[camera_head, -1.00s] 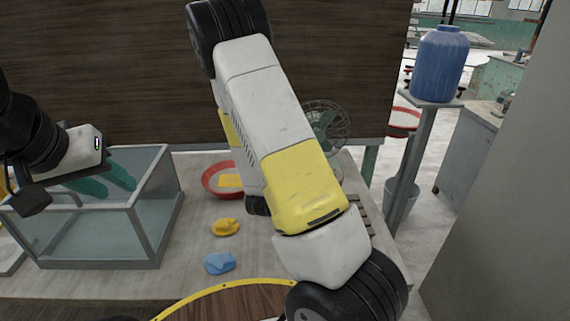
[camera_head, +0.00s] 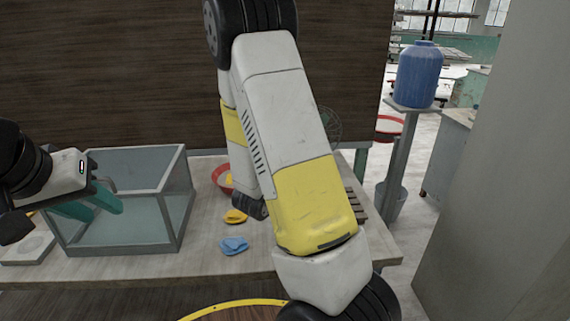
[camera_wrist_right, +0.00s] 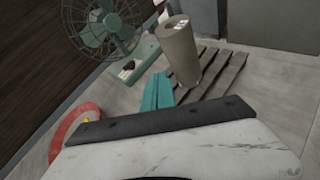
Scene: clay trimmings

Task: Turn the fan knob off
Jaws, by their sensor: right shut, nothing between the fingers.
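The green fan (camera_wrist_right: 105,30) stands at the upper left of the right wrist view, with a wire cage and a pale green base (camera_wrist_right: 132,68). A small light panel with a reddish mark shows on the base; I cannot make out the knob clearly. In the head view only an edge of the fan cage (camera_head: 330,126) shows past my right arm. My right gripper (camera_wrist_right: 157,92) is shut and empty, its teal fingers below and right of the fan base, apart from it in the picture. My left gripper (camera_head: 92,203) has its teal fingers spread, at the glass tank.
A beige cylinder (camera_wrist_right: 183,52) stands on a wooden slatted rack (camera_wrist_right: 215,75) right of the fan. A red-rimmed bowl (camera_head: 221,180), yellow clay (camera_head: 235,216) and blue clay (camera_head: 234,245) lie on the table (camera_head: 330,262). The glass tank (camera_head: 125,240) is at the left.

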